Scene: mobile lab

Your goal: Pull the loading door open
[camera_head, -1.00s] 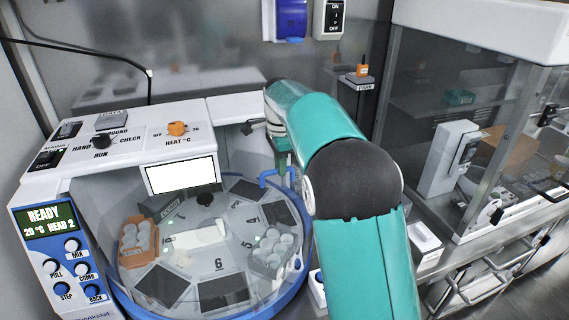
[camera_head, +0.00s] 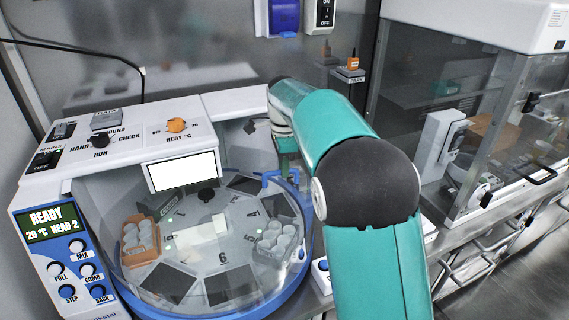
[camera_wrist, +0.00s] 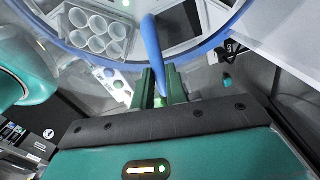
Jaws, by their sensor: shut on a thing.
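The loading machine has a round, clear-walled chamber with a blue rim (camera_head: 262,307). A blue bar handle (camera_head: 270,177) stands at the chamber's right rear edge, and it also shows in the wrist view (camera_wrist: 152,45). My gripper (camera_wrist: 161,88) is shut on this blue handle, its green fingers on either side of the bar. In the head view my teal arm hides most of the gripper. I cannot make out the loading door's edges clearly, nor tell how far it stands open.
Inside the chamber are an orange rack (camera_head: 140,242) and a pale rack (camera_head: 274,241) of cups. A control panel (camera_head: 68,255) reads READY at the left. A glass-fronted cabinet (camera_head: 470,110) stands on a bench at the right. Open floor shows at the lower right.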

